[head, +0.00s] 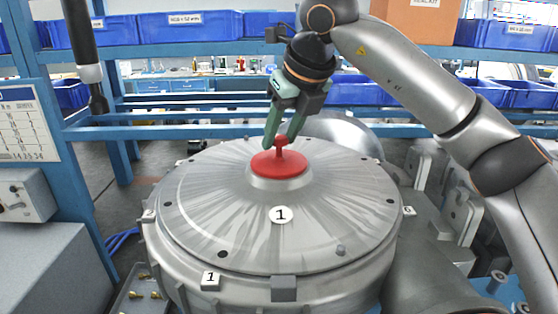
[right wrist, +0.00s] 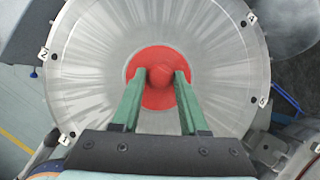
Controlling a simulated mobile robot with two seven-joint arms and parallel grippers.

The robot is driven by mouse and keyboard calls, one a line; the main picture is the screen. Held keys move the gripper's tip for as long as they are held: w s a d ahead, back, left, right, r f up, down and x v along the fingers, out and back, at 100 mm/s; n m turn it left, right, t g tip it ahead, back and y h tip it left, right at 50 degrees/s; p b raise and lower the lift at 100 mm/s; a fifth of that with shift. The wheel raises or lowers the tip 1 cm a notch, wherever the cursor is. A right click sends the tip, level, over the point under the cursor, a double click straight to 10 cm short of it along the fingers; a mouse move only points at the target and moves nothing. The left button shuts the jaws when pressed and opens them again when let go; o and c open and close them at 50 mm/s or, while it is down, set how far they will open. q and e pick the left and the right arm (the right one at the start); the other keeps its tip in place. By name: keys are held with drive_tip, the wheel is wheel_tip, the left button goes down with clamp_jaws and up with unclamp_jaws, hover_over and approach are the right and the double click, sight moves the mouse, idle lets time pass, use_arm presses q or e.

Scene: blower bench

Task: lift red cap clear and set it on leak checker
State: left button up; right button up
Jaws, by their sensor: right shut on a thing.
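The red cap (head: 279,163) is a round disc with a knobbed stem. It sits on the raised hub in the middle of the large round metal cover (head: 220,215), with no clear gap beneath it. My right gripper (head: 272,140) comes down from above with its green fingers at the knob, shut on it. The right wrist view shows the fingers on both sides of the red cap's knob (right wrist: 160,75). A grey box with a dark round fitting (head: 24,195) stands at the left; I cannot tell if it is the leak checker. My left gripper is not in view.
A small tray with brass fittings (head: 146,290) lies at the lower left. A blue rack with rails (head: 230,131) and blue bins (head: 190,26) stands behind the cover. A dark cylindrical tool (head: 84,45) hangs at the upper left. A grey bench surface (head: 50,265) is bare at the lower left.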

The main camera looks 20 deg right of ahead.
sight(281, 138)
clamp_jaws()
drive_tip(key=shift+r+p, duration=0.55)
drive_tip(key=shift+r, duration=0.15)
idle(0.5)
drive_tip(key=shift+r+p, duration=0.7)
drive_tip(key=shift+r, duration=0.85)
